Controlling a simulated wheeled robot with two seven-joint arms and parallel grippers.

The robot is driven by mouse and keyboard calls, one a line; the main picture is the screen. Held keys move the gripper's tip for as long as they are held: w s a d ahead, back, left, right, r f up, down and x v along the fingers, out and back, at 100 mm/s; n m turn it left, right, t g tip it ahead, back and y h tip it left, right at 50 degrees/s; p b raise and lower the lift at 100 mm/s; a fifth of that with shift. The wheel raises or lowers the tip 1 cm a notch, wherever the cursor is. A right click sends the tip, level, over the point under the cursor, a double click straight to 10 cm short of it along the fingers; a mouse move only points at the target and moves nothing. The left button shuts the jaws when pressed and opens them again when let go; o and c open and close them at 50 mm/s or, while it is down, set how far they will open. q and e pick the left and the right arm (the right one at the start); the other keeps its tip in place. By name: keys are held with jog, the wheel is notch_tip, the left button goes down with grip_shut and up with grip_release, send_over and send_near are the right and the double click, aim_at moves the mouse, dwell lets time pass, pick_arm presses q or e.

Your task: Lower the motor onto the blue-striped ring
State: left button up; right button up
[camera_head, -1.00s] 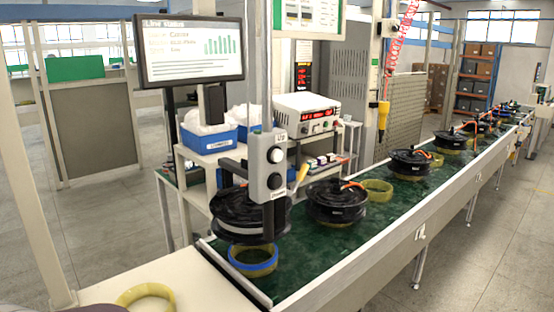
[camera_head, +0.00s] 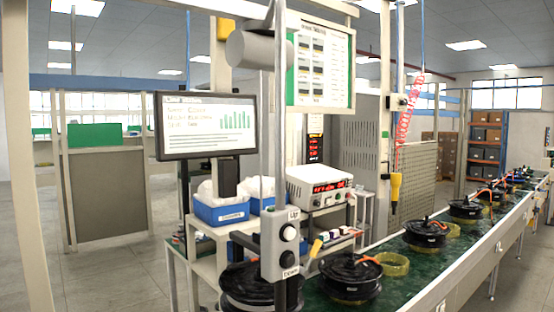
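The black motor (camera_head: 246,283) is at the near end of the conveyor, partly covered by the grey hoist control box (camera_head: 280,243) and cut off by the bottom edge of the head view. The box hangs on a grey pole and carries round buttons marked Up and Down. The blue-striped ring is below the picture, so I cannot see whether the motor touches it. Neither of my grippers shows in this view.
More black motors with yellow rings, such as this motor (camera_head: 350,276) and this ring (camera_head: 389,264), line the green conveyor (camera_head: 393,294) toward the back right. A monitor (camera_head: 207,125), blue bins (camera_head: 222,211) and a white power supply (camera_head: 319,187) stand behind.

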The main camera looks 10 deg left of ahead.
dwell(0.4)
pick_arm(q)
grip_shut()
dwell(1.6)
